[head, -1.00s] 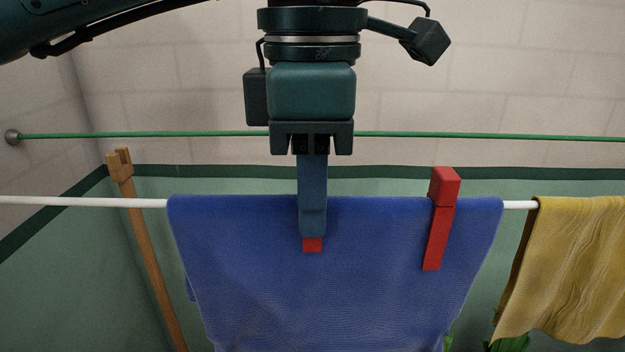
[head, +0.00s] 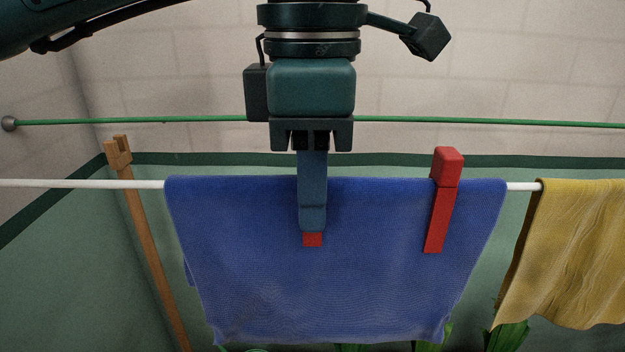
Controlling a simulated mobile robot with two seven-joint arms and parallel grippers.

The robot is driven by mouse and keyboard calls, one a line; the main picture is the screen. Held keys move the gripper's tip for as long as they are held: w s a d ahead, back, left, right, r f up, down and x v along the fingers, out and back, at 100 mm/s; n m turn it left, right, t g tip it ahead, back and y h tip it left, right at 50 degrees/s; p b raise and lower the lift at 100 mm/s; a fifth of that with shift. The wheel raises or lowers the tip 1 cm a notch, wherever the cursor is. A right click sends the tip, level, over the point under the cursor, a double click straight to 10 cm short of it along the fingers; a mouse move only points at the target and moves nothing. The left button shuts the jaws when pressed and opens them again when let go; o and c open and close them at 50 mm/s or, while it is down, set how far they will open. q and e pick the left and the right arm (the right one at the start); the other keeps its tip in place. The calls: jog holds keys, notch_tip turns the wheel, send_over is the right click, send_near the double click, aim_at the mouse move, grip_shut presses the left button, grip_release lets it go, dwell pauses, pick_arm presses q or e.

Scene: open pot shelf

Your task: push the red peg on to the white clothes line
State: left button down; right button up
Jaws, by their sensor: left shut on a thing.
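The white clothes line (head: 80,184) runs across the head view, with a blue cloth (head: 375,270) hung over it. My left gripper (head: 313,218) points down in front of the cloth, its fingers crossing the line's height. It is shut on a red peg (head: 313,240), of which only the lower tip shows below the fingers. The fingers hide the rest, so I cannot tell whether the peg straddles the line. Another red peg (head: 441,205) sits upright over the line near the cloth's right end. My right gripper is not in view.
A yellow cloth (head: 575,255) hangs at the right. A wooden forked prop (head: 140,235) stands at the left by the line. A green line (head: 480,122) runs higher up, in front of a pale block wall (head: 520,60). Green leaves (head: 508,335) show low down.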

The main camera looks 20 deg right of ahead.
pick_arm(q)
jog(key=shift+f, duration=0.4)
jog(key=c, duration=1.2)
grip_release()
jog(key=shift+o, duration=0.2)
